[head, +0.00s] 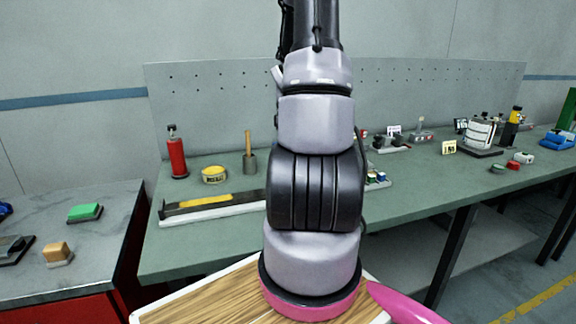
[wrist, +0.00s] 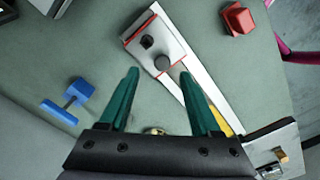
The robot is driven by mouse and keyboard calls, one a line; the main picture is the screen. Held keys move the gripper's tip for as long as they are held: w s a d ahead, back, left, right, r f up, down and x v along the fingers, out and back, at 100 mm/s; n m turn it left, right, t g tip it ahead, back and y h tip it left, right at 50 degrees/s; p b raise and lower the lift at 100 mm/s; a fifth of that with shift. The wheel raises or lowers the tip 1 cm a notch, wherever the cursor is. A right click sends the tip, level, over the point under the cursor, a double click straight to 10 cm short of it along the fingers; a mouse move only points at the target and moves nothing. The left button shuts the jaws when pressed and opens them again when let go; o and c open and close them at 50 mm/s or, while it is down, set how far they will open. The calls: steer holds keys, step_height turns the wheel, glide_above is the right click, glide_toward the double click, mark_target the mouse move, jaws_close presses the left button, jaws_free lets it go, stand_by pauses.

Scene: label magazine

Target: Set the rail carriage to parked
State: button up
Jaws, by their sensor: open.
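In the wrist view, the rail carriage (wrist: 153,43) is a silver plate with a dark round knob (wrist: 162,63) and a smaller dark fitting. Red edging shows around it. It sits at the upper-left end of a pale rail (wrist: 200,50), whose yellow stretch is partly hidden by my right finger. My gripper (wrist: 159,73) is open, its two green fingers pointing toward the carriage. The knob appears just beyond and between the fingertips; I cannot tell the height gap. In the head view, the rail (head: 215,209) with its yellow strip shows left of my arm; the carriage is not visible there.
In the wrist view, a blue piece (wrist: 68,101) lies left, a red block (wrist: 237,18) upper right. A pegboard (head: 220,100) backs the bench.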

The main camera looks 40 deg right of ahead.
step_height(320, 180, up, 5)
steer(key=shift+r, duration=0.1)
stand_by(0.6)
